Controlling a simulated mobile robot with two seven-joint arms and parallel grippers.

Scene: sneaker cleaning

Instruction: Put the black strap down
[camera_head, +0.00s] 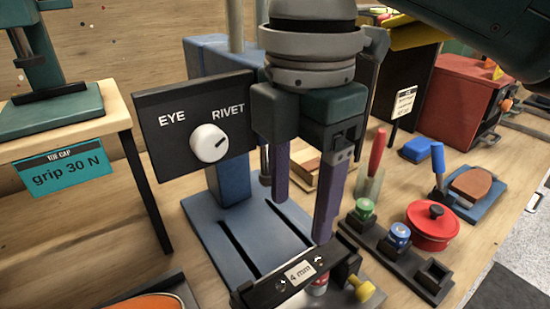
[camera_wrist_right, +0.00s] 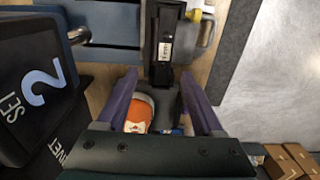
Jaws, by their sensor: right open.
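My right gripper (camera_head: 300,220) is open, its purple fingers pointing down over the blue slotted base (camera_head: 205,225). It also shows in the right wrist view (camera_wrist_right: 160,97), with a dark piece (camera_wrist_right: 165,97) below, between its fingers; I cannot tell whether this is the strap. A black bar labelled "4 mm" (camera_head: 262,294) lies at the front of the blue base, near the fingertips. A flat black piece (camera_head: 50,93) lies on a green stand at the left. I cannot surely pick out the black strap. My left gripper is not in view.
A black panel with a white dial (camera_head: 209,143) stands left of the gripper. A dark rack (camera_head: 384,247) with green and blue jars, a red pot (camera_head: 432,232) and a brown-topped brush (camera_head: 470,183) are at the right. An orange-and-white object (camera_wrist_right: 140,112) shows in the wrist view.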

